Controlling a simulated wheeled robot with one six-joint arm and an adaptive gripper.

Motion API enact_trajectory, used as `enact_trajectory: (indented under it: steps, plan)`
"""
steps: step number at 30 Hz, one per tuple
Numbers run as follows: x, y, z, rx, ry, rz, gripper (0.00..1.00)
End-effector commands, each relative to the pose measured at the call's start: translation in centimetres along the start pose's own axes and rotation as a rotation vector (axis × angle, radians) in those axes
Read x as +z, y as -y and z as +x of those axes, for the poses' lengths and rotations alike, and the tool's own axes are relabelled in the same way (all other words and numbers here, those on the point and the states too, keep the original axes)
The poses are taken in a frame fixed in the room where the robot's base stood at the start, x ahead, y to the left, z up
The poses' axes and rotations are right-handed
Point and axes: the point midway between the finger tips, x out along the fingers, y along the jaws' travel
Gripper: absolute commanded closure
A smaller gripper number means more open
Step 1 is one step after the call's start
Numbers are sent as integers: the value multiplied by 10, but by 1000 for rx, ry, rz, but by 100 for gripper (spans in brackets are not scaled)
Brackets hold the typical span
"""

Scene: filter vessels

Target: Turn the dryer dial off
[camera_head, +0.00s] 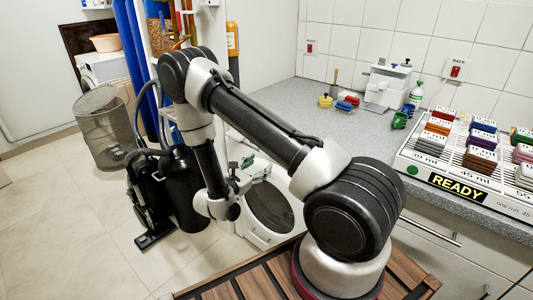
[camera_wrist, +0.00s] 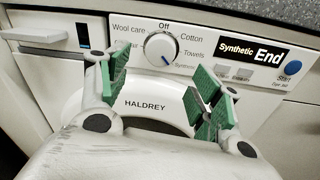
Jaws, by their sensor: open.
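The panel display (camera_wrist: 250,51) reads "Synthetic End". In the head view my gripper (camera_head: 238,182) is at the dryer's front (camera_head: 270,205), and the dial is not clear there.
A blue Start button (camera_wrist: 292,67) sits at the panel's right. The grey worktop (camera_head: 300,105) overhangs the dryer. Dark cylinders (camera_head: 180,190) stand left of the arm. A rack of labelled blocks marked READY (camera_head: 458,187) is on the worktop.

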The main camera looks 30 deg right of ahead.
Motion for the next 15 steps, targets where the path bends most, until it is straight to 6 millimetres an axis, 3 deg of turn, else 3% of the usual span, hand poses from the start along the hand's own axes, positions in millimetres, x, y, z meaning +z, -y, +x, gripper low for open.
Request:
enact_trajectory:
  steps: [5, 15]
  plan:
    - [4, -1, 15, 3, 13, 34, 35]
    - [4, -1, 68, 1, 13, 33, 35]
